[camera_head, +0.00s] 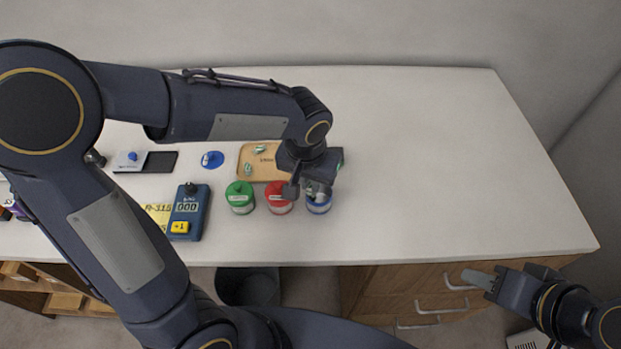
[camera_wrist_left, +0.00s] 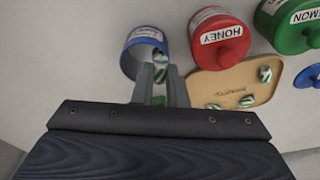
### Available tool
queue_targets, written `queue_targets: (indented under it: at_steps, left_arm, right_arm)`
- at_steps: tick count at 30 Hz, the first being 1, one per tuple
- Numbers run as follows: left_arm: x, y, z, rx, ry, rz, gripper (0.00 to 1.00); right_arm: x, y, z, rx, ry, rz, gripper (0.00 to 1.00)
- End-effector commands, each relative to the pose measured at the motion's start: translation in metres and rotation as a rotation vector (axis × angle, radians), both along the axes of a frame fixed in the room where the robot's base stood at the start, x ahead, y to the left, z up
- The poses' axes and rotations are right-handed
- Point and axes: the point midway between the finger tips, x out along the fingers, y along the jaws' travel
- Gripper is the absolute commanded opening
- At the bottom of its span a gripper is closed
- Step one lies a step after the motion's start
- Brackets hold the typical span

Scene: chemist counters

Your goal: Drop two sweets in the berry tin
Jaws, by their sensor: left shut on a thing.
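The blue tin (camera_head: 318,207) stands lidless at the right end of the row of tins; its label is not readable. In the left wrist view the tin (camera_wrist_left: 131,62) shows its open mouth, with green-and-white sweets in or over it. My left gripper (camera_wrist_left: 160,82) is over the tin's rim, shut on a green-and-white sweet (camera_wrist_left: 160,73). In the head view the left gripper (camera_head: 308,190) hides part of the tin. Other sweets (camera_wrist_left: 247,101) lie on the wooden tray (camera_wrist_left: 236,84). My right gripper (camera_head: 480,279) is low at the right, in front of the counter, away from the tins.
A red honey tin (camera_head: 278,199) and a green lemon tin (camera_head: 240,199) stand lidded to the left. A blue lid (camera_head: 213,159) lies behind them. A blue counter device (camera_head: 188,215) and a scale (camera_head: 130,160) are further left. The right half of the counter is clear.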

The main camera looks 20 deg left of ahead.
Motion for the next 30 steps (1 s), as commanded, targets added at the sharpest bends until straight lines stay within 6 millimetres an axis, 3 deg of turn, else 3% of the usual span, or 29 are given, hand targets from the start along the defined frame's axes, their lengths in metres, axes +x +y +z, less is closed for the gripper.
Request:
queue_targets:
  at_steps: [1, 6, 17, 30]
  left_arm:
    - [0.000, 0.000, 0.000, 0.000, 0.000, 0.000, 0.16]
    - [0.000, 0.000, 0.000, 0.000, 0.000, 0.000, 0.38]
    - [-0.001, 0.000, 0.008, 0.000, -0.001, -0.001, 0.38]
    - [-0.010, 0.001, 0.072, -0.001, -0.003, 0.000, 0.38]
  right_arm:
    - [0.000, 0.000, 0.000, 0.000, 0.000, 0.000, 0.37]
    - [0.000, 0.000, 0.000, 0.000, 0.000, 0.000, 0.37]
    - [0.000, 0.000, 0.001, 0.000, 0.000, 0.000, 0.37]
    - [0.000, 0.000, 0.003, 0.000, 0.000, 0.000, 0.37]
